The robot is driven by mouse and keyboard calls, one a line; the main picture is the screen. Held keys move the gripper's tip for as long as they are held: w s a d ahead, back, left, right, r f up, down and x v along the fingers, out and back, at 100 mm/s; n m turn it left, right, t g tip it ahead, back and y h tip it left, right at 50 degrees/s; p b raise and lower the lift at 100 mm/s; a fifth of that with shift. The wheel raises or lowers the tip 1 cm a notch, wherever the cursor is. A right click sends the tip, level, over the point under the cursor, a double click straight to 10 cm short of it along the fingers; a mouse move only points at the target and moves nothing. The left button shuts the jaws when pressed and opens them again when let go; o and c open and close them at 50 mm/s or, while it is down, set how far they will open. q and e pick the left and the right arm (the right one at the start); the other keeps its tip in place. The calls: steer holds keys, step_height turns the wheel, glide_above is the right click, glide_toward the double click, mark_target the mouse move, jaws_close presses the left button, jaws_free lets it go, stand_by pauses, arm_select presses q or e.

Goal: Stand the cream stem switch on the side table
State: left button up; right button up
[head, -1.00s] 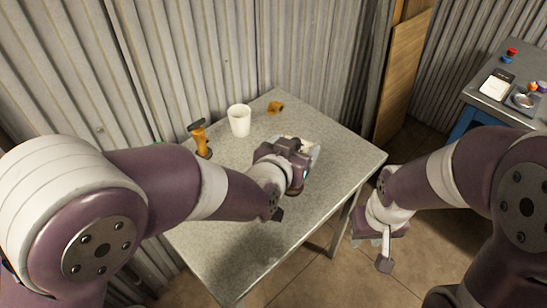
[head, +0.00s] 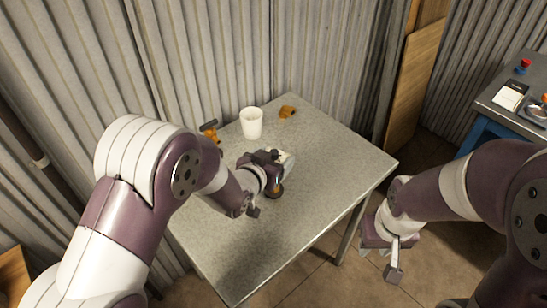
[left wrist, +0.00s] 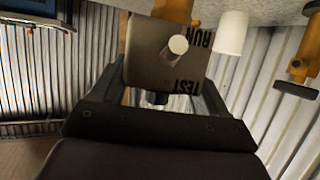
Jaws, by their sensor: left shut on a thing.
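The cream stem switch (head: 287,158) shows only in part beyond my left gripper (head: 276,164) in the head view. In the left wrist view, the switch (left wrist: 148,60) is a pale plate lettered RUN and TEST, with a round stem, between the fingers of my left gripper (left wrist: 160,92). That gripper is shut on it. The side table (head: 320,185), a grey speckled top, lies under the gripper. I cannot tell whether the switch touches it. My right gripper (head: 391,262) hangs beyond the table's right edge; its jaws are unclear.
A white cup (head: 251,123) stands near the back of the table. An orange part with a dark handle (head: 210,132) is left of it, and a small orange piece (head: 287,112) right of it. A blue-framed bench (head: 500,110) stands far right. The table's front and right are clear.

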arm_select(q)
steer(key=shift+s+f, duration=0.1)
steer(key=o, duration=1.4)
steer(key=shift+r, duration=0.25)
steer(key=v, duration=1.2)
steer(key=s+a+f+n+g+y, duration=0.4)
steer(key=s+a+f+g+y, duration=0.1)
steer(key=s+a+g, duration=0.65)
steer(key=r+p, duration=0.1)
steer(key=p, duration=0.1)
steer(key=r+p, duration=0.2)
steer(key=d+r+p, duration=0.1)
steer(key=r, duration=0.1)
steer(key=shift+s+r+p, duration=0.1)
steer(key=shift+r+p, duration=0.15)
steer(key=shift+p, duration=0.15)
